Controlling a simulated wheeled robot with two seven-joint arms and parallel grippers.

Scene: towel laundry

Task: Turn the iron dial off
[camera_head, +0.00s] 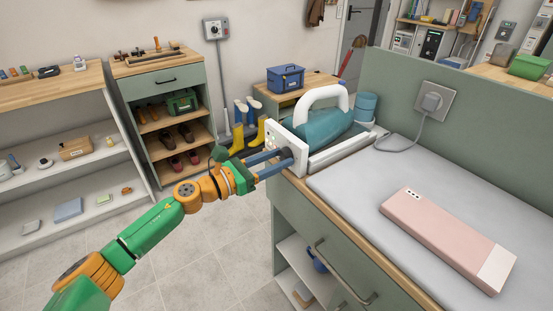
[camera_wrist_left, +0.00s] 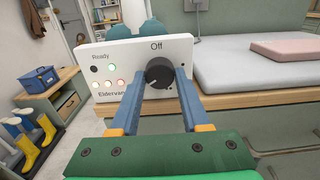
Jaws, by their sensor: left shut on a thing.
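The iron (camera_head: 325,122), teal with a white handle, rests on its white stand at the left end of the ironing counter. The stand's white front panel (camera_wrist_left: 112,62) carries a black dial (camera_wrist_left: 160,73), indicator lights and the words "Ready" and "Off". "Off" is printed above the dial. My left gripper (camera_wrist_left: 160,82) is shut on the dial, with a blue finger on each side of it. In the head view my left gripper (camera_head: 283,160) reaches the panel from the left. The dial's pointer is hard to make out. My right gripper is not in view.
A folded pink towel or box-like item (camera_head: 445,235) lies on the grey ironing pad (camera_head: 365,185). A cord runs from the wall socket (camera_head: 433,102) toward the iron stand. A drawer handle (camera_head: 340,280) sticks out below the counter. Yellow boots (camera_head: 239,138) stand on the floor behind.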

